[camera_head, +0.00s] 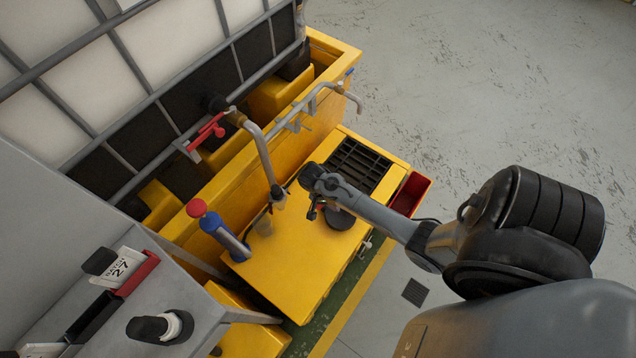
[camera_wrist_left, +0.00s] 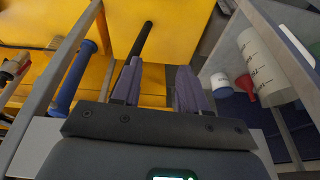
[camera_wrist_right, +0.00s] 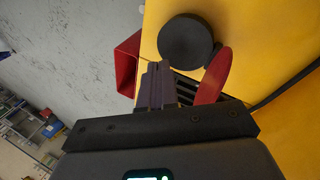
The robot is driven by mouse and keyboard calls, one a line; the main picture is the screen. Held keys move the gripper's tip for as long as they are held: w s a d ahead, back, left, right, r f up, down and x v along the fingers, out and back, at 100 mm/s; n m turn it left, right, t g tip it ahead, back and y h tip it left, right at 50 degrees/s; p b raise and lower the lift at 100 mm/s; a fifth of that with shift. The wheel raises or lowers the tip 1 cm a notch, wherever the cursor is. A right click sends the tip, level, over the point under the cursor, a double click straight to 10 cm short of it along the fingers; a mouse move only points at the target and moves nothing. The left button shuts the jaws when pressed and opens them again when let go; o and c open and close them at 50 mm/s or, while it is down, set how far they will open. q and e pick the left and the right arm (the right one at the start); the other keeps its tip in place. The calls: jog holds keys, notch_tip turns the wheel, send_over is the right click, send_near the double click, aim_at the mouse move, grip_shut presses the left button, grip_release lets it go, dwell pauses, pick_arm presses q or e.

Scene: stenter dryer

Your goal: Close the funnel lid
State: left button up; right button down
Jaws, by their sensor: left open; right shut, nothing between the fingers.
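My right gripper (camera_head: 314,212) is over the yellow station top, close to a dark round disc (camera_head: 338,219). In the right wrist view the disc (camera_wrist_right: 186,40) lies just beyond my right fingertips (camera_wrist_right: 156,72), which are together and empty. A red rounded piece (camera_wrist_right: 214,76) stands beside them; I cannot tell what it belongs to. No part is clearly recognisable as the funnel lid; the disc may be it. My left gripper (camera_wrist_left: 158,78) is open in the left wrist view, with a black rod (camera_wrist_left: 141,40) beyond its left finger. I do not see it in the head view.
A black grate (camera_head: 358,163) and a red bin (camera_head: 410,193) are by the disc. A grey cabinet (camera_head: 150,290) is at lower left. Open floor lies right.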

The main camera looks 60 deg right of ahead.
jog(key=w+d+r+m+y+p, duration=0.1)
jog(key=w+d+r+m, duration=0.15)
jog(key=w, duration=0.35)
jog(key=w+d+r+m+y, duration=0.1)
jog(key=w+d+r+m, duration=0.15)
jog(key=w, duration=0.45)
jog(key=b+x, duration=0.3)
jog(key=x, duration=0.6)
jog(key=shift+s+n, duration=0.2)
jog(key=shift+n, duration=0.2)
jog(key=shift+a+r, duration=0.1)
jog(key=shift+r, duration=0.1)
